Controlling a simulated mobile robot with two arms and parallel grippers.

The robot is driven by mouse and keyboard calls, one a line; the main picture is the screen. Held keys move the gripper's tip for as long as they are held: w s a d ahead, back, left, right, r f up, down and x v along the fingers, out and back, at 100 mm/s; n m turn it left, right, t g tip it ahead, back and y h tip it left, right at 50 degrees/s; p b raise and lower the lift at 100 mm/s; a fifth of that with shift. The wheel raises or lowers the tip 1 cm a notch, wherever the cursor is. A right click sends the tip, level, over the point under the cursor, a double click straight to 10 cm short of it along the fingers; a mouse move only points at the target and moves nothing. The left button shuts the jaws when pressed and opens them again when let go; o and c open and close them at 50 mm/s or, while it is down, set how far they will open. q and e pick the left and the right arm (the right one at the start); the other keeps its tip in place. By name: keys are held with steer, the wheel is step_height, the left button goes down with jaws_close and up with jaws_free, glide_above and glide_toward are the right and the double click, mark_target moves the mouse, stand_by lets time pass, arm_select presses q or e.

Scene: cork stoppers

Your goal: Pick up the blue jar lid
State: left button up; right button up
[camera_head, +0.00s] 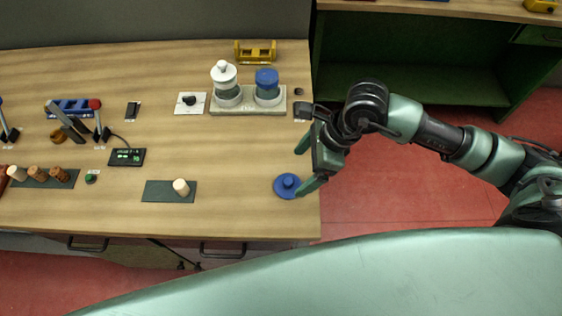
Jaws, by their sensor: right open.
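The blue jar lid (287,185) lies on the table near its right front corner. It is a round disc with a small knob on top. My right gripper (300,166) is open at the table's right edge, with its fingers pointing left. One finger reaches beside the lid's right side, and the other is farther back. I cannot tell whether the near finger touches the lid. The jaws hold nothing. My left gripper is not in view.
Two jars, one with a white top (224,73) and one blue (267,82), stand on a pale base (247,108) behind. A pale stopper (181,187) stands on a dark mat (155,191) left of the lid. A yellow rack (255,57) is at the back.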

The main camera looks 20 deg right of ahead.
mark_target(289, 180)
steer(key=shift+w+d+f, duration=0.1)
steer(key=shift+w+f, duration=0.05)
steer(key=shift+w, duration=0.05)
steer(key=shift+s+f, duration=0.1)
steer(key=shift+f, duration=0.1)
steer(key=shift+s+a+f+p, duration=0.35)
steer(key=shift+a+f+p, duration=0.25)
steer(key=shift+f, duration=0.05)
steer(key=shift+w+a+f+p, duration=0.25)
steer(key=shift+a+f+p, duration=0.4)
steer(key=shift+f+p, duration=0.25)
steer(key=shift+x, duration=1.25)
steer(key=shift+w+f, duration=0.1)
steer(key=shift+f, duration=0.2)
steer(key=c, duration=1.2)
steer(key=shift+c, duration=1.1)
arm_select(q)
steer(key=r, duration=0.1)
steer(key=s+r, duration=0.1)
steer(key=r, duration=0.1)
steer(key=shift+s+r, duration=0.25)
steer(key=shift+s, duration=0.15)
